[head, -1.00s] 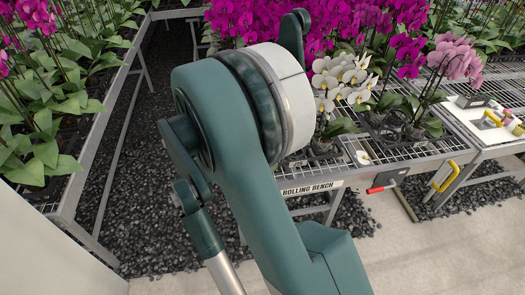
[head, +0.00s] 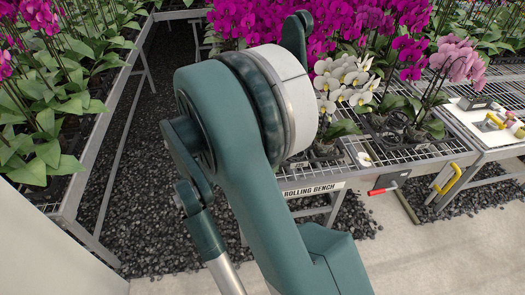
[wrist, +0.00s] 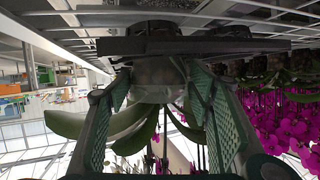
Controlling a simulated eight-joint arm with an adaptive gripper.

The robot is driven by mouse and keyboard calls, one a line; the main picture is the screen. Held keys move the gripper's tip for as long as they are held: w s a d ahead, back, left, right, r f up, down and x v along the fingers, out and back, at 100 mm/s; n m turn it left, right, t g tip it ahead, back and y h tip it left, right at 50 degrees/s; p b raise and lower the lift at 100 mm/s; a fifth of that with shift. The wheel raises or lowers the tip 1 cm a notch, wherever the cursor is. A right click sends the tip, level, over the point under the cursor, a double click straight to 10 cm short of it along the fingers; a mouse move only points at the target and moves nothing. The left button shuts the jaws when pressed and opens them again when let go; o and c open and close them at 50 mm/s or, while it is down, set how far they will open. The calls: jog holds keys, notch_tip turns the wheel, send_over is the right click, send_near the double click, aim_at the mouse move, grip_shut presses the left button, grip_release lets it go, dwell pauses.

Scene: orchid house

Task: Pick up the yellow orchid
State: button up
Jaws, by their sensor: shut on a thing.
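The wrist view is upside down. My gripper (wrist: 158,88) has a green padded finger on each side of a grey, clear-looking pot (wrist: 157,72) and is shut on it. Broad green leaves (wrist: 120,122) hang from the pot toward the bottom of the picture. The blooms of this plant are not clearly visible, so I cannot tell their colour. A dark flat tray or holder (wrist: 185,47) lies right against the pot's base; I cannot tell whether they touch. In the head view my arm hides the gripper, and no yellow orchid shows.
White orchids (head: 340,80) and magenta orchids (head: 260,22) stand on the rolling bench (head: 312,189). Another plant bench (head: 92,190) is at left.

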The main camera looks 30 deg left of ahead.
jog(key=shift+r, duration=0.15)
notch_tip(320, 180, up, 10)
jog(key=p, duration=0.2)
jog(key=shift+p, duration=0.4)
jog(key=shift+f, duration=0.2)
dwell(0.4)
